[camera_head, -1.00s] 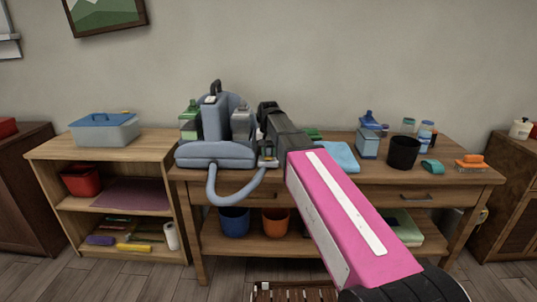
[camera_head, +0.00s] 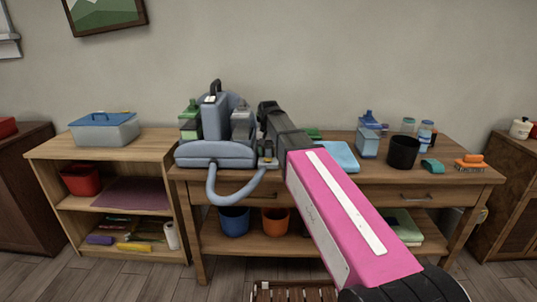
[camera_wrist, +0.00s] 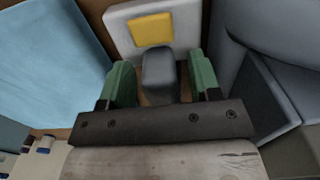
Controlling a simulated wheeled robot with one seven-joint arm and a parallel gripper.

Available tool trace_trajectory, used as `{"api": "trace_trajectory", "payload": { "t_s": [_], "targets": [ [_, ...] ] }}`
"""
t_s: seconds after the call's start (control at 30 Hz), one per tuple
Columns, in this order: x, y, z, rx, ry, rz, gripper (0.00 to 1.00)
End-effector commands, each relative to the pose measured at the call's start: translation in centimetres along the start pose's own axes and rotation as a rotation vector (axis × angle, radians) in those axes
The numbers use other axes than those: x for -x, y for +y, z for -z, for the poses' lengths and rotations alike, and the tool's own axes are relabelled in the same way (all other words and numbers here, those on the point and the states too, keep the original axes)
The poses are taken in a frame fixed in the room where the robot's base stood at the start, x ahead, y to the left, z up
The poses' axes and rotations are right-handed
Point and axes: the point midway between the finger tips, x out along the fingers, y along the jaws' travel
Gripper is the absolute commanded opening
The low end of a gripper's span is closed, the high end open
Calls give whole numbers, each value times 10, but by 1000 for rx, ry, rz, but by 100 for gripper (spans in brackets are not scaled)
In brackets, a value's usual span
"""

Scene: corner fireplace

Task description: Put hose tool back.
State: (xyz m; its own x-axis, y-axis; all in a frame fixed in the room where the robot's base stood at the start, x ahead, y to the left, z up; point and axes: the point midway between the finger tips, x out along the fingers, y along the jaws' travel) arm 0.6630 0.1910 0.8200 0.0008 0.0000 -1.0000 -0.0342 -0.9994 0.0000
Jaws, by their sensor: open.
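The blue-grey cleaning machine (camera_head: 215,152) stands on the left part of the wooden workbench, with its hose (camera_head: 228,203) looping down over the front edge. The hose's end rises to a small grey piece (camera_head: 268,162), apparently the hose tool, beside the machine's right side. In the wrist view my gripper (camera_wrist: 160,82) is open, with one green finger on each side of a grey block (camera_wrist: 159,66), which looks like part of the tool. A pale plate with a yellow square (camera_wrist: 152,29) lies just beyond it. I cannot tell whether the fingers touch the block. My arm hides part of the bench.
A folded blue cloth (camera_head: 341,156) lies right of my gripper. A black cup (camera_head: 403,153), a blue spray bottle (camera_head: 368,140) and orange and teal brushes stand farther right. A shelf unit (camera_head: 150,146) adjoins at left. Blue (camera_head: 234,221) and orange (camera_head: 275,221) buckets sit below.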

Motion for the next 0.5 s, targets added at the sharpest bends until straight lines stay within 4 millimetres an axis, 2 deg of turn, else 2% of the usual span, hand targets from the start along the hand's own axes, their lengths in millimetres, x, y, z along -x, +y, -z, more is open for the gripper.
{"api": "trace_trajectory", "payload": {
  "t_s": [0.5],
  "targets": [
    [85,0,1,0,1,0,57]
  ]
}}
